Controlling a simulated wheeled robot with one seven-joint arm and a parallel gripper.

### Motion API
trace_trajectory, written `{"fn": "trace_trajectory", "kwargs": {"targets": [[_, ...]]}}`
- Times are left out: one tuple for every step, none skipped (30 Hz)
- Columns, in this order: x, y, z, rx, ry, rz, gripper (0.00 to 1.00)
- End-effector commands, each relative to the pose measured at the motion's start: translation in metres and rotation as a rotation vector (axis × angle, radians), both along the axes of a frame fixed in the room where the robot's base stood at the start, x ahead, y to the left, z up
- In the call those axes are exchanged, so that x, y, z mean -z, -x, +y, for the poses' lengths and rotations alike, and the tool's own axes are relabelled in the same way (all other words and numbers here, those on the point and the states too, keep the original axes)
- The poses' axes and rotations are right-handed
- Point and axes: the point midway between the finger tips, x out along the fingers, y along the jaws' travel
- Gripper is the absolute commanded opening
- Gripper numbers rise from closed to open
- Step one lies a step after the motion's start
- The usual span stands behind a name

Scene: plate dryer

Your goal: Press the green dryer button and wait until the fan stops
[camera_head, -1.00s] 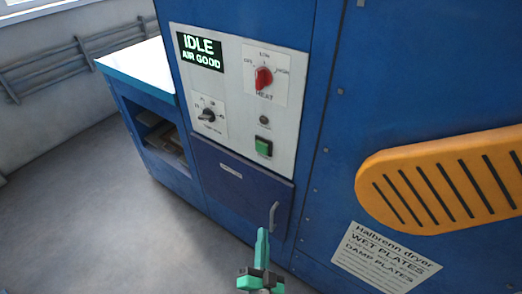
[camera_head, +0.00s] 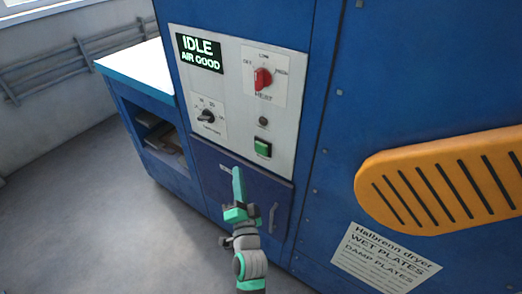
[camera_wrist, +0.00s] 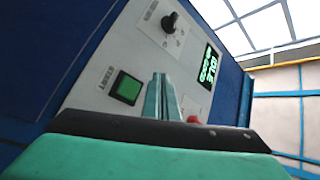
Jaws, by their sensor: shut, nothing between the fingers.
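The green button (camera_head: 263,148) sits low on the right of the dryer's pale control panel (camera_head: 228,101). It also shows in the wrist view (camera_wrist: 127,89), just left of my fingertips. The display (camera_head: 200,53) reads "IDLE" and "AIR GOOD". My gripper (camera_head: 237,172) is shut and empty, with its fingers pointing up. In the head view its tips are below and left of the button, in front of the dark drawer or flap. In the wrist view the gripper (camera_wrist: 161,80) shows apart from the button. No fan is visible.
The red heat knob (camera_head: 263,78) and the black timer knob (camera_head: 209,115) are on the same panel. A bent handle (camera_head: 273,218) sticks out below it. An orange slotted guard (camera_head: 440,190) is at right. Open floor lies at left.

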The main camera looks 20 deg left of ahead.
Motion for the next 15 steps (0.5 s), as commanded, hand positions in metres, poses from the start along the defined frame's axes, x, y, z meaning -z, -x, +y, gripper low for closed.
{"fn": "trace_trajectory", "kwargs": {"targets": [[0.0,-0.001,0.0,0.0,0.0,0.0,0.0],[0.0,-0.002,-0.001,0.001,0.0,-0.001,0.0],[0.0,-0.004,-0.002,0.002,0.001,-0.002,0.0],[-0.001,-0.006,-0.003,0.004,0.002,-0.002,0.0],[-0.001,-0.008,-0.005,0.004,0.0,-0.002,0.0],[-0.001,-0.012,-0.006,0.004,0.0,-0.002,0.0],[0.0,-0.015,-0.007,0.005,0.002,-0.001,0.0],[0.0,-0.018,-0.009,0.005,0.0,0.0,0.0],[-0.001,-0.023,-0.011,0.006,0.0,-0.002,0.0],[-0.001,-0.027,-0.013,0.006,0.0,-0.002,0.0],[-0.001,-0.031,-0.014,0.007,0.0,-0.001,0.0],[0.0,-0.035,-0.016,0.007,0.001,0.0,0.0],[-0.001,-0.039,-0.018,0.007,0.0,-0.001,0.0],[-0.001,-0.043,-0.019,0.008,0.0,-0.001,0.0],[0.0,-0.048,-0.021,0.008,0.0,0.0,0.0]]}}
